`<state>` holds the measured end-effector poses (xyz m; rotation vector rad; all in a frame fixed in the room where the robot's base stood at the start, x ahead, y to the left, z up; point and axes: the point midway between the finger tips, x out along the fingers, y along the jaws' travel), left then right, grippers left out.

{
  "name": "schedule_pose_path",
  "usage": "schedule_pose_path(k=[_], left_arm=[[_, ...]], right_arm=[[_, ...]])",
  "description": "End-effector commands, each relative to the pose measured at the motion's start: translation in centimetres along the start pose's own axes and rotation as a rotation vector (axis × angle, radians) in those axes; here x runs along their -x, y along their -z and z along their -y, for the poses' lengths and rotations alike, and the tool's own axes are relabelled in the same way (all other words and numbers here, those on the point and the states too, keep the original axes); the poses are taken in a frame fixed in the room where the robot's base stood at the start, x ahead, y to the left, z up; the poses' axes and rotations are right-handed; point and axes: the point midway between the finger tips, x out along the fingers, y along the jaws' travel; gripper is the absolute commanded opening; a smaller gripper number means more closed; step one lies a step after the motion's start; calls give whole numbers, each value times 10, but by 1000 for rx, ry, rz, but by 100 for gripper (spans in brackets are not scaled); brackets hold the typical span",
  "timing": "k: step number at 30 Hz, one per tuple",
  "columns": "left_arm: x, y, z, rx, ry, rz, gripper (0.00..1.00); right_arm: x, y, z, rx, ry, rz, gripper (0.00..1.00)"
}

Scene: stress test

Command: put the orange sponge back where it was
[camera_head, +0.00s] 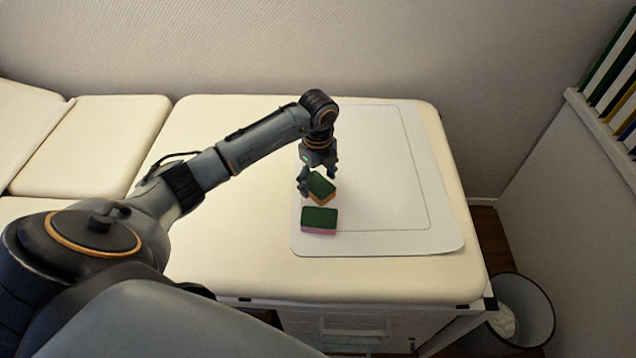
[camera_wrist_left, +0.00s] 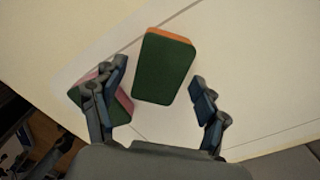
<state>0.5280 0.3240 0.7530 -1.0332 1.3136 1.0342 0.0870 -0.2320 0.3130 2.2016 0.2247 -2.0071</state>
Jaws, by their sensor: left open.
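The orange sponge with a green top (camera_head: 321,187) lies on the white mat (camera_head: 390,235), near its left edge. In the left wrist view the orange sponge (camera_wrist_left: 164,68) shows between and ahead of the fingers, its orange side along the top edge. A pink sponge with a green top (camera_head: 319,221) lies just in front of it. In the left wrist view the pink sponge (camera_wrist_left: 121,107) is partly hidden behind the left finger. My left gripper (camera_head: 318,183) is open over the orange sponge, with fingers on either side. My right gripper is not in view.
The mat lies on a cream padded couch (camera_head: 240,255); the mat's right part is clear. A waste bin (camera_head: 524,310) stands on the floor at the right. A shelf with binders (camera_head: 612,85) is at the upper right. A wall runs behind the couch.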

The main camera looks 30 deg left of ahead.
Motion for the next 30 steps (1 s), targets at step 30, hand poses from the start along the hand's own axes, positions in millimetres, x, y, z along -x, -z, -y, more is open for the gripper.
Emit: schedule_pose_path(k=[30], left_arm=[[107, 0, 0, 1, 1, 0, 74]], right_arm=[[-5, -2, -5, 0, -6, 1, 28]])
